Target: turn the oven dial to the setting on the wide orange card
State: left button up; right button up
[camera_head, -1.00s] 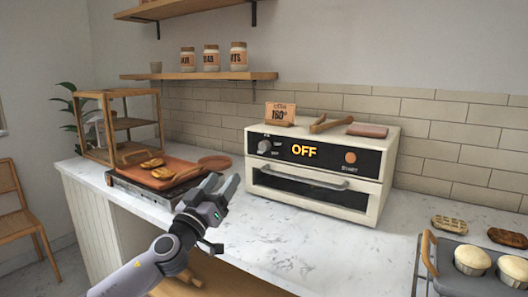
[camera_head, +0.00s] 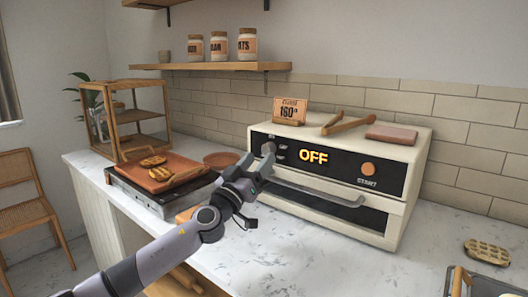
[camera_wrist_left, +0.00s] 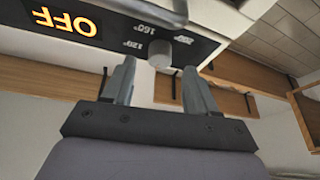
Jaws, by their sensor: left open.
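The cream oven (camera_head: 405,205) stands on the counter with its display (camera_head: 314,157) reading OFF. The orange card (camera_head: 289,110) on top of the oven reads 160°. The grey dial (camera_head: 268,148) is at the left of the black panel. My left gripper (camera_head: 255,163) is open just in front of the dial. In the left wrist view the dial (camera_wrist_left: 161,53) lies beyond and between the two spread fingertips (camera_wrist_left: 158,75), apparently not gripped. The marks 160° and 120° show beside it; another mark is hard to read. My right gripper is out of view.
Wooden tongs (camera_head: 345,124) and a brown block (camera_head: 391,134) lie on the oven. The oven's handle bar (camera_head: 320,194) runs below the panel, near my left gripper. A board with pastries (camera_head: 150,172) sits left. The counter in front is mostly clear.

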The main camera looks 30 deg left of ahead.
aim_at(266, 151)
pick_arm(q)
jog(key=shift+x, duration=1.75)
jog(key=c, duration=1.1)
